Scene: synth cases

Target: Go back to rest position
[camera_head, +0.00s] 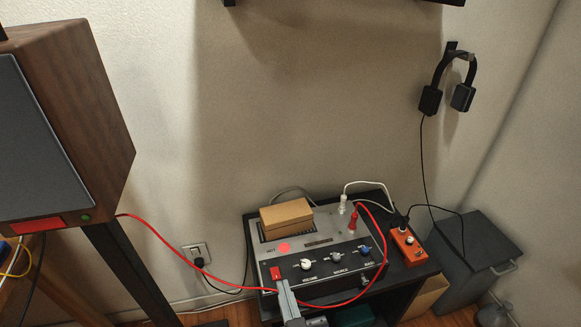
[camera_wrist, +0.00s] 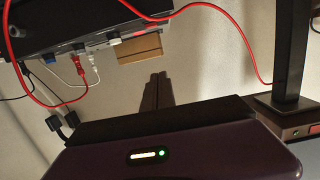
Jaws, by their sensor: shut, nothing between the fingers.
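My gripper (camera_head: 281,281) reaches up from the bottom edge in the head view, in front of the left end of the grey amplifier (camera_head: 332,285). Its tip overlaps the view just below a red switch (camera_head: 275,272). In the wrist view my gripper (camera_wrist: 158,76) shows as two dark fingers pressed together with nothing between them. The red switch (camera_wrist: 133,34) is apart from the fingertips there. I cannot tell the exact distance to the panel.
A red cable (camera_head: 227,283) runs from the wooden speaker (camera_head: 112,130), passes near my gripper and loops to the amplifier's red plug (camera_head: 353,222). A cardboard box (camera_head: 286,215) lies on top. An orange box (camera_head: 409,245) and a grey bin (camera_head: 470,262) are to the right; headphones (camera_head: 463,97) hang above.

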